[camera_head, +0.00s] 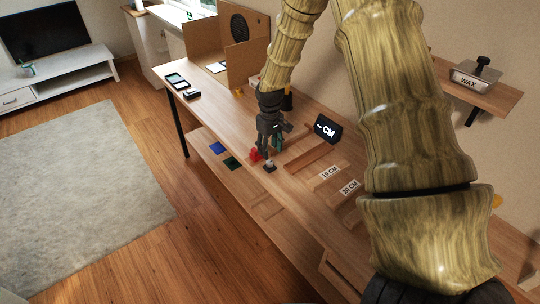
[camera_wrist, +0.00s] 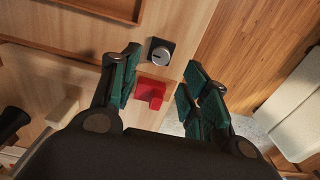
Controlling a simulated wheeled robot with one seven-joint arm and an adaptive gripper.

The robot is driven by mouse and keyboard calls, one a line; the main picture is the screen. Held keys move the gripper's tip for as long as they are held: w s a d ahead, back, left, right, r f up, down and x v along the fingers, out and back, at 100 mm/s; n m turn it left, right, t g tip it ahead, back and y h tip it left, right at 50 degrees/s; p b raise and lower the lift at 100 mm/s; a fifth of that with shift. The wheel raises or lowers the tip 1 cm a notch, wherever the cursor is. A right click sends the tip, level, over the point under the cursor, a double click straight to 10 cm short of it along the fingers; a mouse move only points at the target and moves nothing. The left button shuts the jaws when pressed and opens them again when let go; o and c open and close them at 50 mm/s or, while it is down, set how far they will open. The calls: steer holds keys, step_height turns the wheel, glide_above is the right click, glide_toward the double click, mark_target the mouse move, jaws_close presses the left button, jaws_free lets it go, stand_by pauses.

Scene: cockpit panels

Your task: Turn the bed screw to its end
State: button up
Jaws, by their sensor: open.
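A round silver knob with a dark slot on a black square base, which looks like the bed screw (camera_wrist: 160,52), sits on the wooden bench. It also shows near the bench's front edge in the head view (camera_head: 269,166). A red block (camera_wrist: 150,93) sits beside it, also visible in the head view (camera_head: 255,155). My gripper (camera_wrist: 163,78) is open, with green-padded fingers either side of the red block in the wrist picture. The knob lies just beyond the fingertips, and nothing is held. In the head view my gripper (camera_head: 274,143) hangs above the bench close to both.
Blocks marked 15 CM (camera_head: 329,174) and 20 CM (camera_head: 349,188) lie to the right. Blue (camera_head: 217,148) and green (camera_head: 232,163) pieces lie on the lower shelf. The floor in front is clear.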

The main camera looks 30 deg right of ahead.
mark_target(270, 162)
steer(key=shift+d+r, duration=0.1)
steer(key=shift+r, duration=2.75)
